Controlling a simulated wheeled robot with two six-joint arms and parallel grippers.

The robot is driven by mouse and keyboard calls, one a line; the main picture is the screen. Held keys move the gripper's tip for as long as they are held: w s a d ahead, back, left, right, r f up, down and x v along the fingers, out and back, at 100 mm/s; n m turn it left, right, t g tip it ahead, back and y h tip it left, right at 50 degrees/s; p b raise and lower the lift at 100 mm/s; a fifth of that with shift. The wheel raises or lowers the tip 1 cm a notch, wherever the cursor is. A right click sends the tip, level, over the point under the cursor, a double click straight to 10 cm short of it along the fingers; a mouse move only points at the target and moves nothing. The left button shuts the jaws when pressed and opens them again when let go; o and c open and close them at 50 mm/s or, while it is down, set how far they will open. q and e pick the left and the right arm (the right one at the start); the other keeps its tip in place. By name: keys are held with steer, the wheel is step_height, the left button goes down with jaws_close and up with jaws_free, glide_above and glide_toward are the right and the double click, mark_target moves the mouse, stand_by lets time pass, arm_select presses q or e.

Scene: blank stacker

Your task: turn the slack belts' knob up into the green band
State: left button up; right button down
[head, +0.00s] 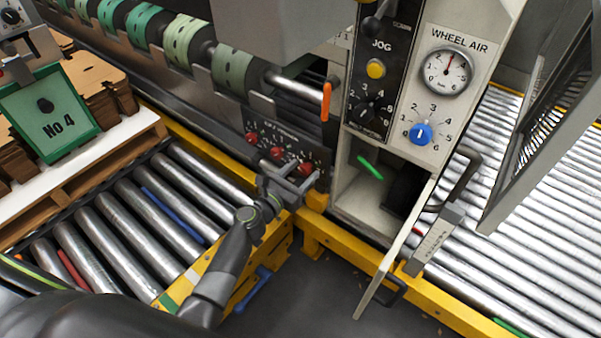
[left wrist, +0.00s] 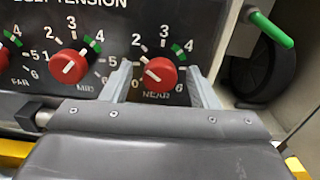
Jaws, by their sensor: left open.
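The belt tension panel (head: 284,140) carries three red knobs in a row, also in the left wrist view (left wrist: 110,22). There they are labelled far, mid and near, on 0-to-6 dials with a green band around 4. The near knob (left wrist: 160,75) has a white mark on its left part; its exact reading is unclear. Contact cannot be told.
The wheel air gauge (head: 447,71) and blue knob (head: 421,134) are on the cabinet to the right. An orange lever (head: 326,101) stands above the panel. A green-ended lever (head: 370,167) projects from the open compartment beside it. A yellow rail (head: 370,262) runs below.

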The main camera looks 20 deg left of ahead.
arm_select(q)
steer(key=c, duration=1)
steer(key=shift+o, duration=0.2)
steer(key=shift+m, duration=0.3)
